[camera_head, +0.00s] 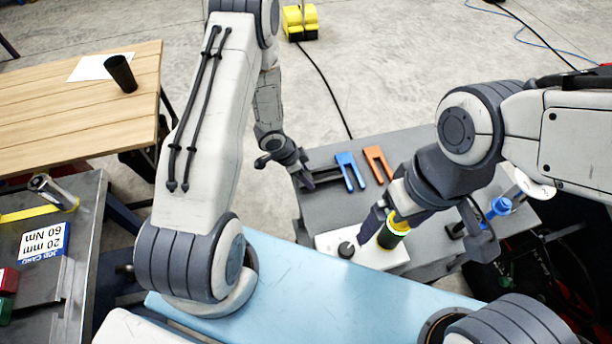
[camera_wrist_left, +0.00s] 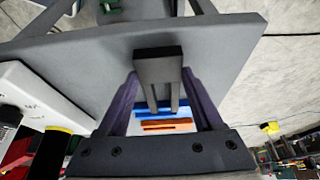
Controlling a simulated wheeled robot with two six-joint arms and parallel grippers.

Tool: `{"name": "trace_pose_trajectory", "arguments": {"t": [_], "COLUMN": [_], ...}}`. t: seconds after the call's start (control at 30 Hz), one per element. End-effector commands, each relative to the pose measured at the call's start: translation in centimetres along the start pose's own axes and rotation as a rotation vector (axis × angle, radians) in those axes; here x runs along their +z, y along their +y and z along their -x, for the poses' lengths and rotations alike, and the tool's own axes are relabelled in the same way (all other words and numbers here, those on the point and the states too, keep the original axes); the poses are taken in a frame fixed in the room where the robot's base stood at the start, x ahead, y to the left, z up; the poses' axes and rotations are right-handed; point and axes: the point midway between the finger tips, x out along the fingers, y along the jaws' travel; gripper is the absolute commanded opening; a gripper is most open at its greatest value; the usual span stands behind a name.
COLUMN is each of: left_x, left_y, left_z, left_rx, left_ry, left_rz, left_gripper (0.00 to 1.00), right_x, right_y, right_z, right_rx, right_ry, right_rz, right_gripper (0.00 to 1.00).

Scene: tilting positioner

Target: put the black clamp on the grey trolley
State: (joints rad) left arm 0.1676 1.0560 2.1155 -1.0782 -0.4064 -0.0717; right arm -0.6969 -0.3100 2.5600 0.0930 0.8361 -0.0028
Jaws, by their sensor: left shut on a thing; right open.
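My left gripper (camera_head: 305,180) is shut on the black clamp (camera_wrist_left: 158,68), a dark fork with two prongs, seen clearly in the left wrist view between the purple fingers (camera_wrist_left: 160,105).
A blue clamp (camera_head: 349,170) and an orange clamp (camera_head: 377,163) lie on the grey top. A white block with a black knob (camera_head: 346,249) stands near its front. A light blue panel (camera_head: 300,290) fills the foreground. A wooden table (camera_head: 60,115) and a grey bench (camera_head: 45,285) are left.

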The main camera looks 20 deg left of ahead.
Motion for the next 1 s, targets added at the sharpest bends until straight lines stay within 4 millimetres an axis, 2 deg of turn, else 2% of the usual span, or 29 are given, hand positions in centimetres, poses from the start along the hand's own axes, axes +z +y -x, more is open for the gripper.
{"name": "trace_pose_trajectory", "arguments": {"t": [0.13,0.47,0.5,0.57,0.87,1.0], "left_x": [0.27,0.36,0.43,0.41,0.39,0.30], "left_y": [-0.07,-0.08,-0.03,-0.03,-0.03,-0.13], "left_z": [-0.92,-1.24,-1.25,-1.20,-1.14,-0.35], "left_rx": [-0.002,-0.003,-0.001,-0.001,-0.001,-0.004], "left_ry": [0.003,0.003,0.001,0.001,0.001,0.002], "left_rz": [-0.001,-0.002,-0.001,-0.001,-0.001,-0.001], "left_gripper": [0.00,0.00,0.75,0.97,0.97,0.97], "right_x": [-0.01,0.00,0.00,0.00,-0.01,-0.01], "right_y": [-0.02,0.00,0.00,0.00,-0.01,-0.01], "right_z": [0.25,-0.02,0.00,0.05,0.09,0.09], "right_rx": [0.000,0.000,0.000,0.000,0.000,0.000], "right_ry": [0.000,0.000,0.000,0.000,0.000,0.000], "right_rz": [0.001,0.000,0.000,0.000,0.000,0.000], "right_gripper": [1.00,1.00,1.00,1.00,1.00,1.00]}}
